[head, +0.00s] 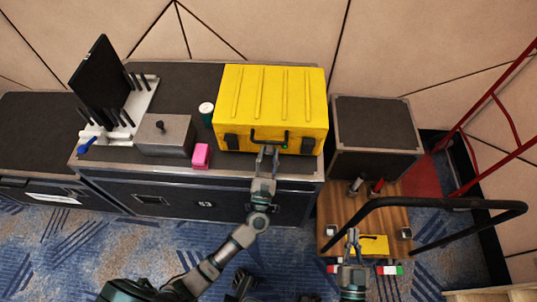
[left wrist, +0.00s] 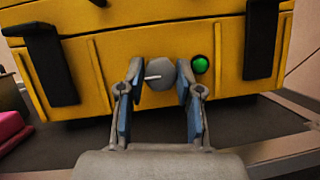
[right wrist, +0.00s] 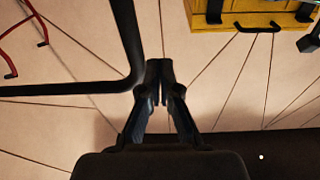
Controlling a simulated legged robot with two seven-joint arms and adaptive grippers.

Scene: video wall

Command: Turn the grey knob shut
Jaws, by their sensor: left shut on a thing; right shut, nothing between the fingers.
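The grey knob (left wrist: 161,75) is on the front of the yellow case (head: 270,100), with a white pointer mark aimed left in the left wrist view. A round green light (left wrist: 200,65) sits just right of the knob. My left gripper (head: 267,152) is at the case front, its blue-padded fingers shut on the knob, one on each side; it also shows in the left wrist view (left wrist: 158,90). My right gripper (head: 352,238) is shut and empty, low over the wooden cart; its fingertips meet in the right wrist view (right wrist: 159,72).
The case stands on a dark flight case (head: 205,204). A black cart handle (head: 450,204) arches near my right gripper.

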